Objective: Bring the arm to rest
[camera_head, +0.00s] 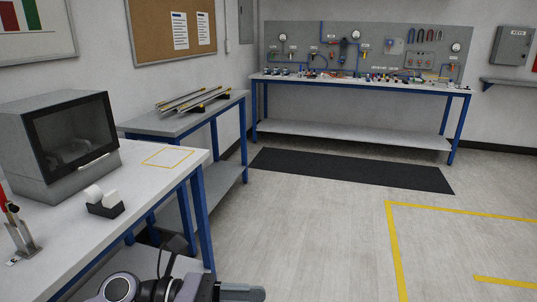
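My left arm comes in at the bottom edge, left of centre, and lies low beside the front table. Its gripper (242,292) points to the right, partly cut off by the bottom edge. I see no object at it, but I cannot tell if its fingers are open or shut. My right arm and gripper are not in view.
A white table (150,215) at left holds a grey box with a dark window (62,145), a tape dispenser (104,203) and a small stand (22,240). A side bench (185,120) and a tool-covered workbench (360,82) stand behind. The floor at right (320,240) is clear.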

